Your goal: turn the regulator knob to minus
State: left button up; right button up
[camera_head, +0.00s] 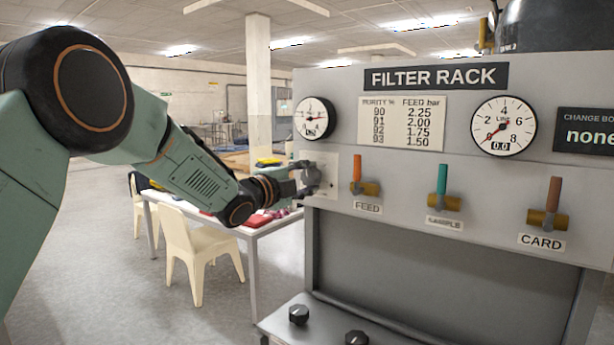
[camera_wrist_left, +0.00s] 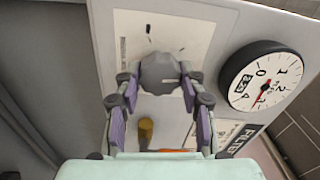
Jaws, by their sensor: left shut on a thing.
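The regulator knob (camera_wrist_left: 162,74) is a grey, faceted round knob on a white plate (camera_wrist_left: 135,30) in the left wrist view. My left gripper (camera_wrist_left: 160,88) has its fingers on both sides of the knob and is shut on it. In the head view my left gripper (camera_head: 306,179) reaches the white plate at the left end of the filter rack panel. The knob is partly hidden there by the fingers. A short dark mark shows on the plate beside the knob in the wrist view. My right gripper is not in view.
A round gauge (camera_head: 314,118) sits just above the plate; it also shows in the wrist view (camera_wrist_left: 266,76). The FEED valve (camera_head: 365,187) with an orange lever is close to the right. SAMPLE and CARD valves are farther right. A table and chair (camera_head: 197,245) stand behind.

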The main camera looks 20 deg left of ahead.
pick_arm(q)
jog(key=n+p, duration=0.2)
jog(key=n, duration=0.4)
jog(key=shift+r+n, duration=0.1)
jog(key=shift+n, duration=0.2)
jog(key=n+p, duration=0.2)
jog(key=n, duration=0.1)
jog(key=shift+n, duration=0.3)
jog(key=n, duration=0.2)
jog(key=shift+n+p, duration=0.35)
jog(key=shift+n, duration=0.05)
jog(key=n, duration=0.6)
jog(key=shift+f, duration=0.3)
jog(key=n, duration=0.6)
jog(key=shift+f, duration=0.1)
jog(key=shift+n, duration=0.3)
jog(key=shift+f, duration=0.1)
